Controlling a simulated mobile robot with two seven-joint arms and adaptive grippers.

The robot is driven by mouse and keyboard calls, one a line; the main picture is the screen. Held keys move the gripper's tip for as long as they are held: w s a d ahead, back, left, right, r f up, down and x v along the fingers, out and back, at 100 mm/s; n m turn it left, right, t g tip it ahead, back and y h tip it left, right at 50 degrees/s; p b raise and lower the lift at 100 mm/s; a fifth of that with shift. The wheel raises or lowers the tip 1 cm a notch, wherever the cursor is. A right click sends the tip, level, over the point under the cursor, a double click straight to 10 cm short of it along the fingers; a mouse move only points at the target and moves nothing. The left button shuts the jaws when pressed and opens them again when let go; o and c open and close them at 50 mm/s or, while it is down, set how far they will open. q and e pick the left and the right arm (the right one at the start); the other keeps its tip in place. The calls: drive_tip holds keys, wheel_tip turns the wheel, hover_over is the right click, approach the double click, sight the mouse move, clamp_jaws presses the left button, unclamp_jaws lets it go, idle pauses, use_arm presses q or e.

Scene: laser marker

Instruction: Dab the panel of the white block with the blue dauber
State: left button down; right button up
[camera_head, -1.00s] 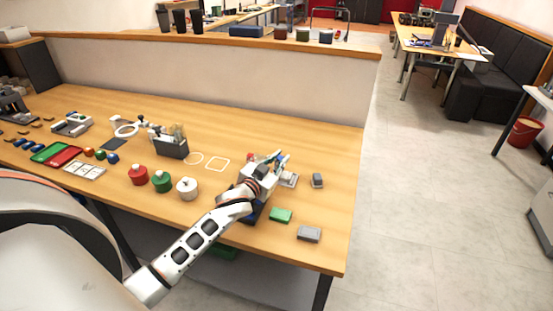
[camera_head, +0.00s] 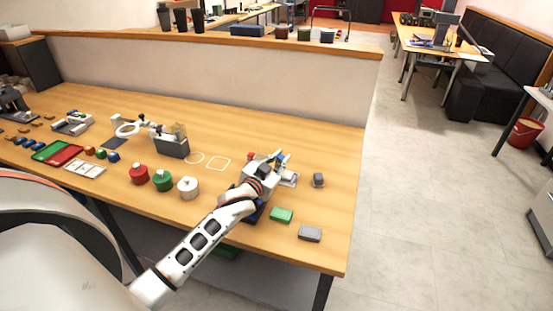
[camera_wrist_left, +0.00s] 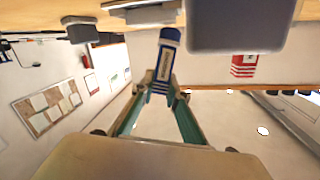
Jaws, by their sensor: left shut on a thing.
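My left gripper (camera_head: 281,162) is over the right part of the wooden table in the head view. In the left wrist view its green fingers (camera_wrist_left: 161,92) are shut on the blue dauber (camera_wrist_left: 164,62), which has a pale band with lettering. The dauber's far end reaches a pale, blurred part at the top of that view; I cannot tell whether they touch. A white-grey piece (camera_head: 290,179) shows beside the gripper in the head view, partly hidden; I cannot tell whether it is the white block. No panel can be made out. My right gripper is not in view.
Red (camera_head: 138,174), green (camera_head: 162,180) and white (camera_head: 187,188) pots stand left of my arm. A green block (camera_head: 281,215) and a grey block (camera_head: 310,233) lie near the front edge. A small dark block (camera_head: 318,180) stands to the right. A dark box (camera_wrist_left: 238,25) looms close in the wrist view.

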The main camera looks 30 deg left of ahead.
use_arm(q)
drive_tip(key=shift+w+d+r+h, duration=0.1)
drive_tip(key=shift+d+r+h, duration=0.15)
drive_tip(key=shift+d, duration=0.3)
drive_tip(key=shift+w+d+r+h, duration=0.15)
drive_tip(key=shift+d+r, duration=0.1)
drive_tip(key=shift+d, duration=0.25)
drive_tip(key=shift+s+a+f, duration=0.1)
drive_tip(key=shift+s+a, duration=0.15)
drive_tip(key=shift+a, duration=0.6)
drive_tip(key=shift+s+a+f, duration=0.1)
drive_tip(key=shift+s+a, duration=0.1)
drive_tip(key=shift+a, duration=0.65)
drive_tip(key=shift+r, duration=3.05)
drive_tip(key=shift+a, duration=0.1)
drive_tip(key=shift+r, duration=1.5)
drive_tip(key=shift+f, duration=0.1)
